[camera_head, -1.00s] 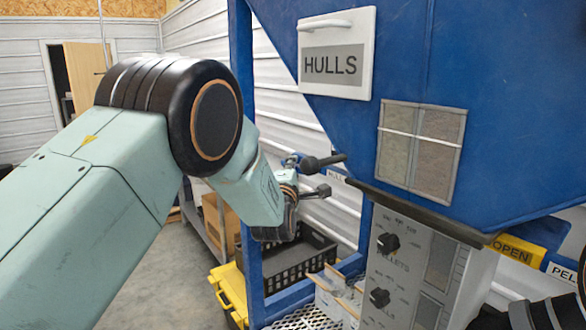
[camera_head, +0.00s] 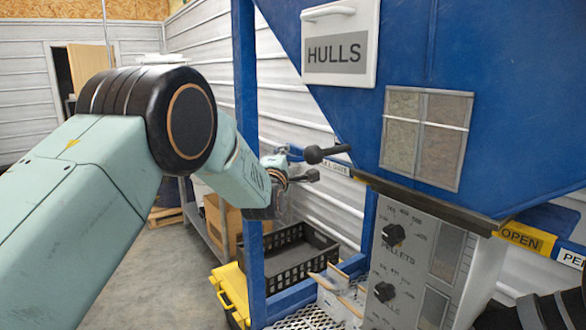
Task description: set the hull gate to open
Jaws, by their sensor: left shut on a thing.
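The hull gate's black rod with a round knob (camera_head: 314,155) sticks out to the left below the blue hopper. Behind it is a label (camera_head: 340,168) on which "GATE" is partly readable; the rest is covered. My left gripper (camera_head: 303,166) is at the rod's knob end, small and partly hidden behind its own wrist. It is shut on the gate handle, though the contact itself is hard to make out. The gate plate is not clearly visible, so its setting cannot be told. My right gripper is not in view; only dark parts of my right arm show at bottom right.
The hopper (camera_head: 440,50) bears a "HULLS" sign (camera_head: 334,54) and a small window (camera_head: 403,135). A control panel with black knobs (camera_head: 393,234) stands below. A yellow "OPEN" label (camera_head: 522,238) is at right. A blue post (camera_head: 246,90) and black crate (camera_head: 290,262) are near my left arm.

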